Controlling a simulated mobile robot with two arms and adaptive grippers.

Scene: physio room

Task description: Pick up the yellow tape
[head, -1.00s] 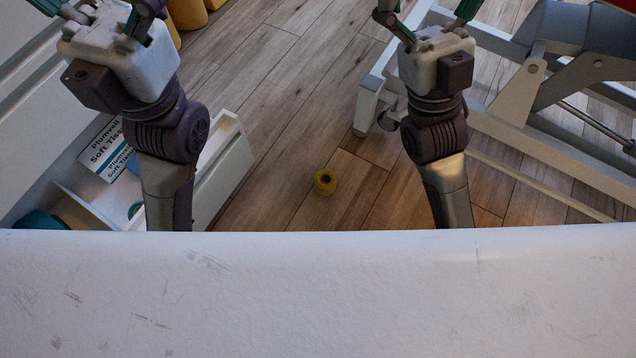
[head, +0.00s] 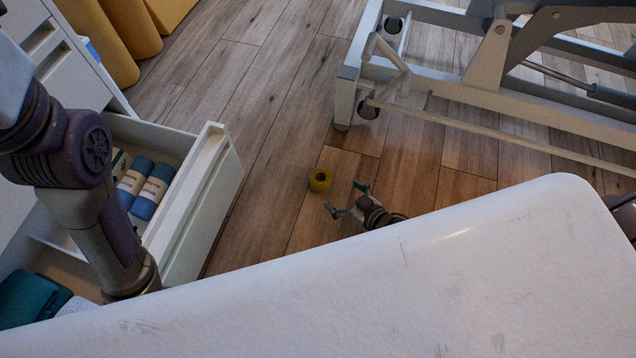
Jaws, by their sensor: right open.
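The yellow tape (head: 320,180) is a small roll on the wooden floor near the middle of the head view, with its dark hole facing up. My right gripper (head: 347,199) shows just to the right of the tape and a little nearer to me. Its two green-tipped fingers are spread apart with nothing between them. A gap shows between it and the tape; its height above the floor is hard to tell. My left arm rises along the left edge, and its gripper is outside the picture.
An open white drawer (head: 206,200) with blue rolls (head: 152,190) juts out left of the tape. A white wheeled frame (head: 345,95) stands behind and to the right. Yellow rolled shapes (head: 133,25) stand at the far left. Bare floor surrounds the tape.

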